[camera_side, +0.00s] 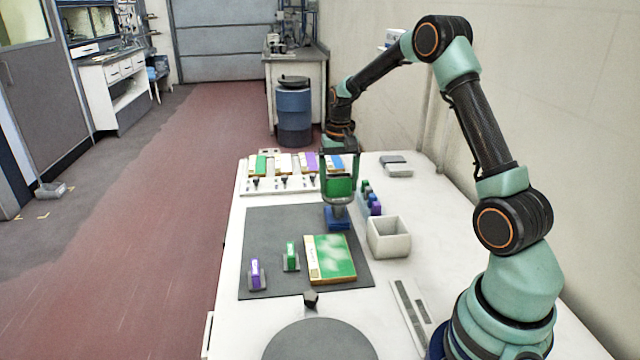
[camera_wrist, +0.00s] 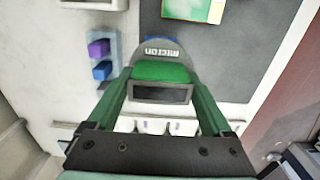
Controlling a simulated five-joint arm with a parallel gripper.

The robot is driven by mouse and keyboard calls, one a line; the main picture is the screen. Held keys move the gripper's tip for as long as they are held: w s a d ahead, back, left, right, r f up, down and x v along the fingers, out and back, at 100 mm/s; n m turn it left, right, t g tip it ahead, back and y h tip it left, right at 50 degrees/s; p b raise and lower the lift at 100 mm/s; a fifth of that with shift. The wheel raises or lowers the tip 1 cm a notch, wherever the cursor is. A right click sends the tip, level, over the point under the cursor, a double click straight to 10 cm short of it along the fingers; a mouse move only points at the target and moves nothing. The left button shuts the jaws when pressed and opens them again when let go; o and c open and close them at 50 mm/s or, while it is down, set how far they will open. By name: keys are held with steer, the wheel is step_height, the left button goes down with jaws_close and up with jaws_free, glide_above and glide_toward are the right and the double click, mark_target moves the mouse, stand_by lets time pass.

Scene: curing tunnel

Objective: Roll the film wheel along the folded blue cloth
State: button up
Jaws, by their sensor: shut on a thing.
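My gripper (camera_side: 338,198) points down over the far right part of the dark grey mat (camera_side: 270,225). It is shut on the film wheel, whose green body (camera_wrist: 162,72) sits between the green fingers in the wrist view. The wheel's grey rounded part (camera_wrist: 160,53) carries the word "micron". The folded blue cloth (camera_side: 338,222) lies on the mat directly below the wheel, and a sliver of it shows behind the wheel in the wrist view (camera_wrist: 158,38). The wheel appears at the cloth's top; whether they touch is unclear.
A green-faced panel (camera_side: 331,259) lies on the mat nearer the camera, beside small stands with green (camera_side: 291,256) and purple (camera_side: 256,273) pieces. A white open box (camera_side: 389,238) and a rack of coloured blocks (camera_side: 372,200) stand close on the right.

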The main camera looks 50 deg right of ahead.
steer(key=shift+w+d, duration=0.15)
steer(key=shift+d, duration=0.1)
steer(key=shift+w+d, duration=0.3)
steer(key=shift+w, duration=0.05)
steer(key=shift+w+d, duration=1.05)
stand_by(0.4)
